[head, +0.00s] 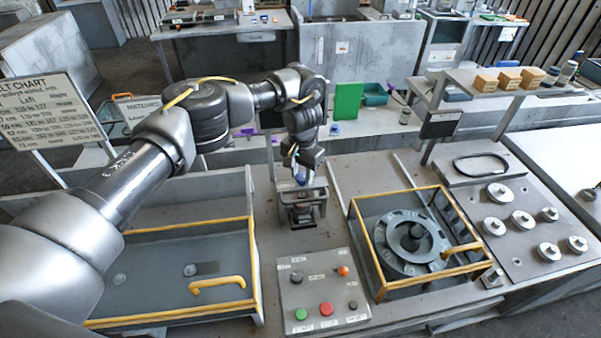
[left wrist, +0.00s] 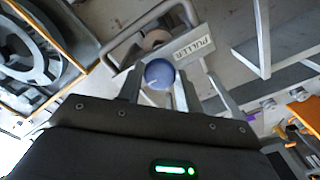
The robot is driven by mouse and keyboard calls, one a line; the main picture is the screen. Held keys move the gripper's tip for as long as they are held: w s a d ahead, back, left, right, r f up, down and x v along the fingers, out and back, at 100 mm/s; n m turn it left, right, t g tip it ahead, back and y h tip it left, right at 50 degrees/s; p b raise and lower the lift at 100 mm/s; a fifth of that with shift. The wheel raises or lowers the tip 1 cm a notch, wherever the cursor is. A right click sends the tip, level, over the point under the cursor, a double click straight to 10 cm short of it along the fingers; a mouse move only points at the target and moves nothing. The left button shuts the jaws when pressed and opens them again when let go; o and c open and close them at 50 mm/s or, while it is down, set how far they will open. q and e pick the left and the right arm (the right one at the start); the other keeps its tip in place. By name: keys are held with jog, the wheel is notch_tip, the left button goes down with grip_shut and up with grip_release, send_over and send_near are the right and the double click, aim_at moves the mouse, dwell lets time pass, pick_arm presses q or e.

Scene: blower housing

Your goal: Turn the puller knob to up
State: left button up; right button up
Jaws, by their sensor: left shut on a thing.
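The puller knob is a round blue knob (left wrist: 159,74) in the left wrist view, with a short pale mark near its lower left edge. It sits beside a plate lettered PULLER (left wrist: 190,46). My left gripper (left wrist: 160,88) is shut on the knob, with a finger on either side of it. In the head view my left gripper (head: 301,168) points down at the small puller stand (head: 301,205) in the middle of the bench. There the blue knob (head: 301,178) is mostly hidden by the fingers. My right gripper is in neither view.
A button panel (head: 324,290) stands in front of the puller. A yellow-framed guard (head: 365,235) around a round housing (head: 404,243) is at the right. A yellow-edged lidded bin (head: 165,285) is at the left. Several metal discs lie on the far-right plate (head: 515,185).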

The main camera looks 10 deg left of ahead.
pick_arm(q)
jog(key=n, duration=0.5)
jog(key=shift+w+d+r+n, duration=0.1)
jog(key=shift+w+r+n, duration=0.05)
jog(key=shift+n, duration=0.15)
jog(key=n, duration=0.5)
jog(key=shift+n, duration=0.4)
jog(key=o, duration=1)
jog(key=shift+s, duration=0.2)
